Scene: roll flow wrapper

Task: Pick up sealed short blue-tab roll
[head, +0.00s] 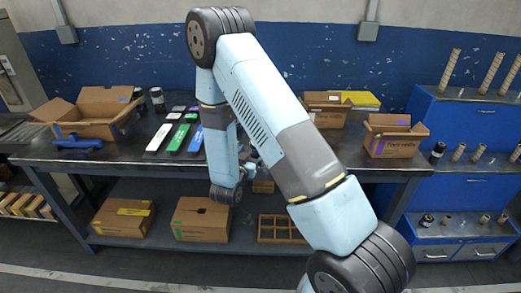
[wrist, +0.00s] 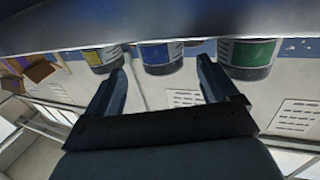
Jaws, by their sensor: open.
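In the wrist view, a dark roll with a blue label (wrist: 162,55) is at the top centre. It appears in line with the gap between my fingertips; I cannot tell how far beyond them it is. A roll with a yellow label (wrist: 101,58) is to its left and one with a green label (wrist: 247,52) to its right. My gripper (wrist: 163,70) is open, with nothing held between its fingers. In the head view, my arm covers the middle of the bench, and these rolls cannot be made out there.
The dark bench (head: 105,170) holds an open carton (head: 95,112) at left, coloured strips (head: 178,137) in the middle and another open carton (head: 393,138) at right. A blue rack (head: 465,115) with rolls and tubes stands at far right. Closed boxes (head: 202,220) sit on the lower shelf.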

